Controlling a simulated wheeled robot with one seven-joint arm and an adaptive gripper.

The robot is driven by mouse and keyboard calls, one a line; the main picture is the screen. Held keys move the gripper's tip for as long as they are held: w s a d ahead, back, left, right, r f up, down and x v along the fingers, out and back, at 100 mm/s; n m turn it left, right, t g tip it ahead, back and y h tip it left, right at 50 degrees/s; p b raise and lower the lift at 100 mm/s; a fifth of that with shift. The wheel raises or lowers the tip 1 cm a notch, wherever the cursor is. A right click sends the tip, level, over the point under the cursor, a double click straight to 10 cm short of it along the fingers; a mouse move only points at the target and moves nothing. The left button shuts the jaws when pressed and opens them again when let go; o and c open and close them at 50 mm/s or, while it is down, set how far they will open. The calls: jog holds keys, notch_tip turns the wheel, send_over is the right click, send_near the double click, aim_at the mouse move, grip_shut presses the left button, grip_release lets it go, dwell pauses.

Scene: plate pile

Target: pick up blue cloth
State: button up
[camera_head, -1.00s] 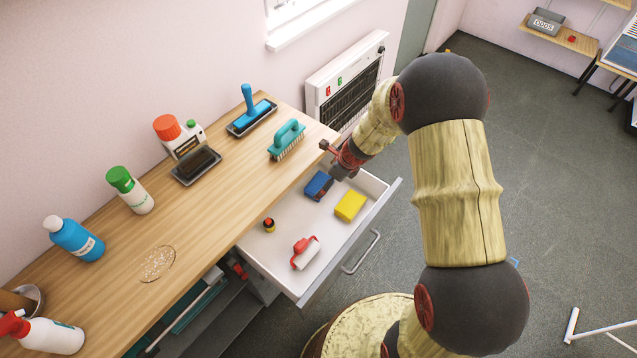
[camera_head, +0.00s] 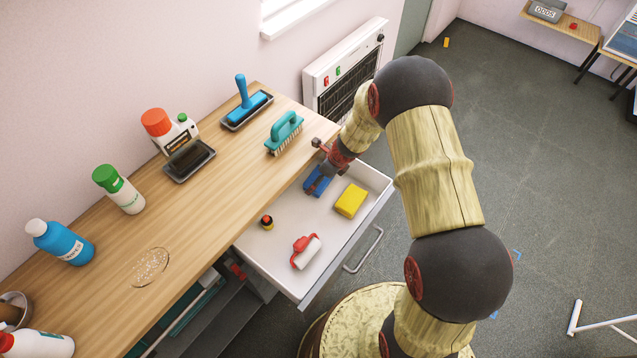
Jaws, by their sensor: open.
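The blue cloth (camera_head: 314,187) is a small, blocky dark-blue item lying at the back of the open drawer (camera_head: 273,251). My gripper (camera_head: 318,160) is open, just above the cloth. The lower finger covers part of the cloth, so I cannot tell whether they touch. Nothing shows between the fingers.
In the drawer, a yellow sponge (camera_head: 350,201) sits right of the cloth. The wooden worktop (camera_head: 215,205) beside the drawer holds a teal brush (camera_head: 285,133) and several bottles.

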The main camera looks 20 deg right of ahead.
jog(key=shift+w+a+f, duration=0.1)
jog(key=shift+f, duration=0.25)
jog(key=shift+c, duration=1.1)
jog(key=c, duration=0.7)
jog(key=shift+c, duration=0.8)
jog(key=shift+r, duration=0.1)
